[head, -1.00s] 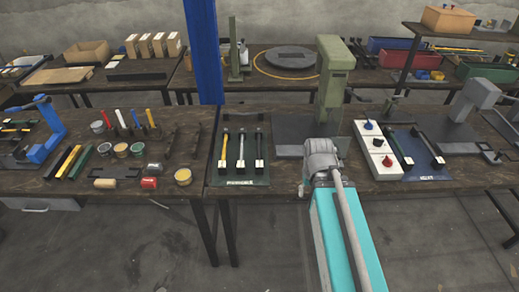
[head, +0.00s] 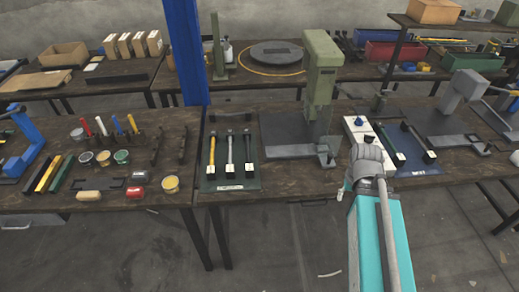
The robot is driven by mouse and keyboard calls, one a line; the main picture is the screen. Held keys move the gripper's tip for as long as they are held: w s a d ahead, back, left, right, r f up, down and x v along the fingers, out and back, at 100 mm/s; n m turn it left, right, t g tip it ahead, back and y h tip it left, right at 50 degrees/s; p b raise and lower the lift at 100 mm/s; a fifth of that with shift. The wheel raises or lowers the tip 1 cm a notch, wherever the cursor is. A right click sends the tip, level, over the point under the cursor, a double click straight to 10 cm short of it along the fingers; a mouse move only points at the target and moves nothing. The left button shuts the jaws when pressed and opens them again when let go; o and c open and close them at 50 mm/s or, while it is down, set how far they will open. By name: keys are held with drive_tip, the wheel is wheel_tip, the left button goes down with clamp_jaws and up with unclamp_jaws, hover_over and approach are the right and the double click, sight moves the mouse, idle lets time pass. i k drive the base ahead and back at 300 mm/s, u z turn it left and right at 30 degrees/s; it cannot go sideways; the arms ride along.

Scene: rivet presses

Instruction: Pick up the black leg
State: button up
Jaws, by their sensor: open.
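On the green mat (head: 206,183), three legs lie side by side: a yellow one, a grey one and a black leg (head: 248,150) at the right. Each has a dark head at the far end and a pale tag near the front. A second dark leg (head: 417,140) lies on the blue mat (head: 420,169) at the right, beside a green one. No leg is held in view. My arm reaches in at the lower right, in front of the bench; its gripper does not show.
A green press (head: 322,75) stands on a grey plate between the mats. A white box (head: 353,128) with knobs is beside the blue mat, partly behind my arm. A blue post (head: 183,50) rises left of the green mat. Cans (head: 170,184) and tools crowd the left bench.

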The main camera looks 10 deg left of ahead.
sight(249, 170)
drive_tip(key=z, duration=0.4)
drive_tip(key=k, duration=1.05)
drive_tip(key=u, duration=0.95)
drive_tip(key=i, duration=0.95)
drive_tip(key=u, duration=0.05)
